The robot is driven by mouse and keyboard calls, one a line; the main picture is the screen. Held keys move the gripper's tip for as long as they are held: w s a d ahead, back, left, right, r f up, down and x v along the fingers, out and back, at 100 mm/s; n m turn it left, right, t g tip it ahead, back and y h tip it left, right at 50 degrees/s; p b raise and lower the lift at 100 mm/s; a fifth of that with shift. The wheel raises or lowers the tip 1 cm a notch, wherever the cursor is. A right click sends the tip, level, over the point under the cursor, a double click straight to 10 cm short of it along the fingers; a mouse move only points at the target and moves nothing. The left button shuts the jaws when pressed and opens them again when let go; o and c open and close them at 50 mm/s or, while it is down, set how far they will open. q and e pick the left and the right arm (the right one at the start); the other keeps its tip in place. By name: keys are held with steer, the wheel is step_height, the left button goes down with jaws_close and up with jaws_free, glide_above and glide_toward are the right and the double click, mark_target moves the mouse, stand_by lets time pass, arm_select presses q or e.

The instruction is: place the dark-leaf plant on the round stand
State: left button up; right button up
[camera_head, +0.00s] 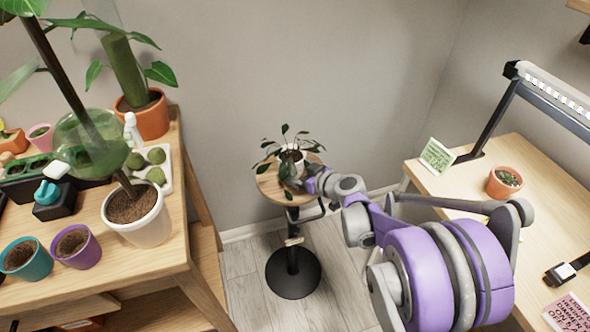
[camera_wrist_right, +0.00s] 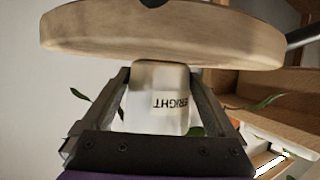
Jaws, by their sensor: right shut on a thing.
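The dark-leaf plant, with dark green leaves in a small white pot (camera_head: 289,157), is upright over the round stand's wooden top (camera_head: 270,186). My right gripper (camera_head: 303,182) reaches in from the right and is shut on the pot. In the right wrist view, which looks upside down, the white pot (camera_wrist_right: 158,98) with dark lettering sits between both fingers of the right gripper (camera_wrist_right: 160,95). Its base meets the edge of the stand's top (camera_wrist_right: 160,38) there. I cannot tell whether it rests on the top or hovers just above. My left gripper is not in view.
The stand's black round foot (camera_head: 293,273) is on the floor. A wooden plant table (camera_head: 180,235) with several pots stands on the left. A desk (camera_head: 540,165) with a lamp (camera_head: 549,92) and a small cactus pot (camera_head: 505,182) is on the right. A wall is behind.

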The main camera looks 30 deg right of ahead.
steer(key=o, duration=1.4)
